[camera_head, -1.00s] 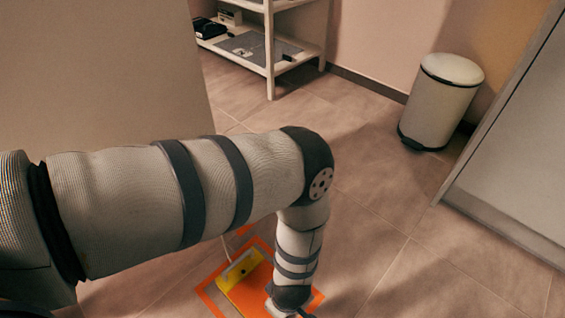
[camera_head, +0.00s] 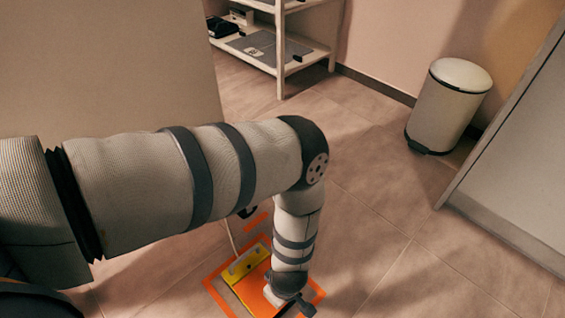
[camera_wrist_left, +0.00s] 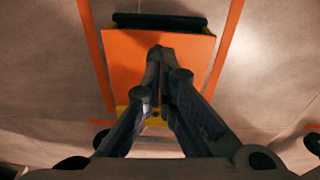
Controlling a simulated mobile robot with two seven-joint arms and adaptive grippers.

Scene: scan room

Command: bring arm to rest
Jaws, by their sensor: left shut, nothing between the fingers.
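My left arm comes in from the left in the head view and bends down at its elbow. Its left gripper (camera_head: 291,306) is partly cut off at the bottom edge, over the floor area marked with orange tape. In the left wrist view the two dark fingers (camera_wrist_left: 160,56) meet at their tips, shut with nothing between them. They point over an orange panel (camera_wrist_left: 125,70). My right gripper is in neither view.
An orange-and-yellow object (camera_head: 246,264) with a cord lies inside the orange floor outline (camera_head: 217,292). A white bin (camera_head: 446,108) stands by the wall, a shelf unit (camera_head: 281,50) at the back, a pale cabinet (camera_head: 525,160) at right. Tiled floor between is clear.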

